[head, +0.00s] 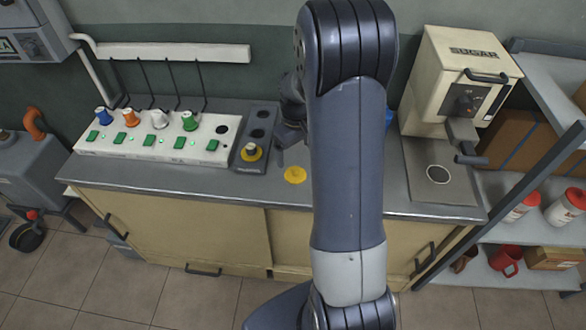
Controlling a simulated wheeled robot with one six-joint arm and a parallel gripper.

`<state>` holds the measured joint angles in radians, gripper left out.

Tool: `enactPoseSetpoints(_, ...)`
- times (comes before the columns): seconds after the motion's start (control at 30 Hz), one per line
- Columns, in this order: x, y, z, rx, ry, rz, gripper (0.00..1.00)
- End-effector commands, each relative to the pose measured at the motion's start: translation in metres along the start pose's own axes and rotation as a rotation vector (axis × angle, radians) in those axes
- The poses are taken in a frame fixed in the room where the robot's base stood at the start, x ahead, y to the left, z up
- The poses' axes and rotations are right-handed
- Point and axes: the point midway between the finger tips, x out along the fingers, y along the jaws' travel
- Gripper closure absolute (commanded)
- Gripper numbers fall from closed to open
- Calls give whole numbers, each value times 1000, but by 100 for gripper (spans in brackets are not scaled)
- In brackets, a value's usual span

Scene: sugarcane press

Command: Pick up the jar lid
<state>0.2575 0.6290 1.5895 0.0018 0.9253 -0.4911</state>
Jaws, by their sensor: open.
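A flat, round yellow disc, which looks like the jar lid (295,174), lies on the grey countertop (215,181) near its front edge, just left of my arm. My gripper (290,140) shows in part beside my arm, above the counter and a little behind the lid in the picture. It is open and apart from the lid. My arm hides much of the gripper and wrist, and nothing is seen between the jaws.
Left of the lid stands a dark panel (257,135) with a yellow-ringed knob, beside a white panel (155,143) with several coloured knobs. A cream sugar dispenser (455,80) stands at right. Bare counter lies in front of the panels.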

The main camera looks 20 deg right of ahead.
Motion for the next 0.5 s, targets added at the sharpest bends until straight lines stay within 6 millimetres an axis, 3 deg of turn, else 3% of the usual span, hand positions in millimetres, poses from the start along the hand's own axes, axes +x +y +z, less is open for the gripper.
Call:
enactPoseSetpoints(0.1, 19, 0, 1, 1, -4, -1, 13)
enactPoseSetpoints(0.5, 55, 0, 1, 1, -4, -1, 13)
